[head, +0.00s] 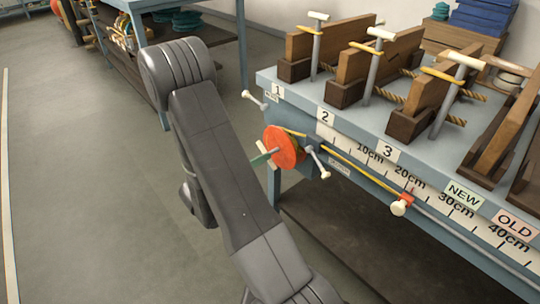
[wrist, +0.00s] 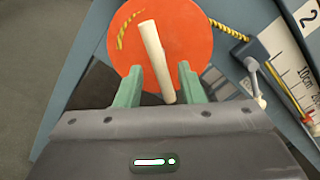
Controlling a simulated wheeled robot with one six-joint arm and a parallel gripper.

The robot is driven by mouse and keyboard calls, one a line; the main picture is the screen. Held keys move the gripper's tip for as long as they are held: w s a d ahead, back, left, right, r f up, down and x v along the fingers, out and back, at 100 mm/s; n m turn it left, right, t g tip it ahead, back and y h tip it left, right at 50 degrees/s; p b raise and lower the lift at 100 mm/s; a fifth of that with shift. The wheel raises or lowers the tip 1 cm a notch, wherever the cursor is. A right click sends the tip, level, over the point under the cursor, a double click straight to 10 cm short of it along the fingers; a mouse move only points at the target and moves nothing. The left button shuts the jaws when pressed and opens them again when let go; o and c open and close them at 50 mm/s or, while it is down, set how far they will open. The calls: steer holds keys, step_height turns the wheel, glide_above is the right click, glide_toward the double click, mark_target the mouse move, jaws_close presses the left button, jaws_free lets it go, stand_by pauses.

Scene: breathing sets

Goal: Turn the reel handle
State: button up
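The reel is an orange-red disc on the front of the bench, in the head view (head: 285,147) and the wrist view (wrist: 190,30). Its handle, a pale cylindrical peg (wrist: 153,48), stands out from the disc face toward the wrist camera. My gripper (wrist: 160,70) has green fingers, one on each side of the peg. They are open, with gaps visible between them and the peg. I cannot make out the peg clearly there.
A grey lever with white knobs (head: 318,161) sits just right of the reel. A yellow cord (head: 350,165) runs along the scaled bench edge to a red marker (head: 406,199). Wooden clamp stands (head: 435,100) fill the bench top (head: 300,92). Open floor lies left.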

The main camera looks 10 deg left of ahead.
mark_target(272, 152)
steer(key=shift+x, duration=2.2)
